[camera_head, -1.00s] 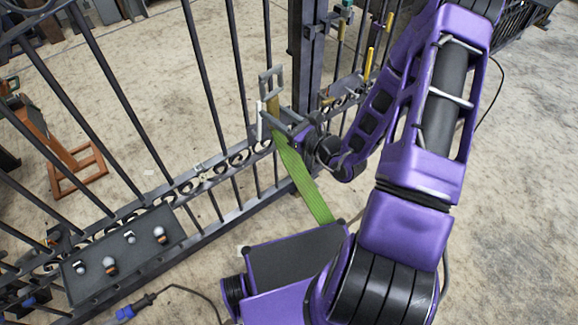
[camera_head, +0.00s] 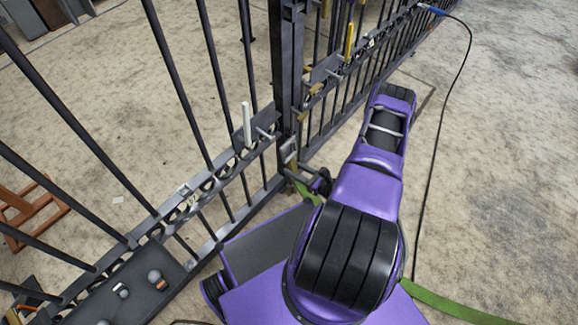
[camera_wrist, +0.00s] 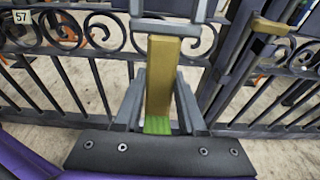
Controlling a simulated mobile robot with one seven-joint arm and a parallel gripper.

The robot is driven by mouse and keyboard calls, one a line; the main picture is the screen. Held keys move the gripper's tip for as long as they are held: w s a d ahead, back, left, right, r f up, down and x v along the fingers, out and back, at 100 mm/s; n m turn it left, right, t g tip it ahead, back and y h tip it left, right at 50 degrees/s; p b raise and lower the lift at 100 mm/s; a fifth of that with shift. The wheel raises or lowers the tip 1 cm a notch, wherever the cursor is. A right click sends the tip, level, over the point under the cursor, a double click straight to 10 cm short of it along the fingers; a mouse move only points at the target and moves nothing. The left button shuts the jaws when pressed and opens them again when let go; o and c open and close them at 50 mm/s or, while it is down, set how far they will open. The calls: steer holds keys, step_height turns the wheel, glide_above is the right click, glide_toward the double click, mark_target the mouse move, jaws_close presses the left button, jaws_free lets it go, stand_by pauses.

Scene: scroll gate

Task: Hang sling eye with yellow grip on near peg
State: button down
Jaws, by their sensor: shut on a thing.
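In the wrist view my gripper (camera_wrist: 160,98) is shut on the yellow grip (camera_wrist: 162,72), which stands upright between the fingers. The grey metal sling eye (camera_wrist: 142,22) rises above the grip, its top cut off by the picture edge. Green webbing (camera_wrist: 158,125) shows below the grip. In the head view the eye (camera_head: 288,152) is small beside the dark gate post, and my arm hides most of the gripper. A peg (camera_head: 266,133) sticks out of a plate left of the post, nearer the camera. The eye is right of and below it, apparently apart. Another peg (camera_head: 335,75) lies beyond the post.
A white upright marker (camera_head: 246,122) stands by the nearer peg and a yellow one (camera_head: 349,42) by the farther. Gate bars and scrollwork (camera_wrist: 90,25) lie close ahead. A tray (camera_head: 130,290) with small parts is at lower left. Floor at right is open, crossed by a cable (camera_head: 440,125).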

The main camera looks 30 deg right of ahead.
steer(key=x, duration=1)
steer(key=shift+w+r, duration=0.25)
stand_by(1.2)
stand_by(0.5)
steer(key=shift+c, duration=0.8)
jaws_free()
steer(key=shift+s, duration=0.1)
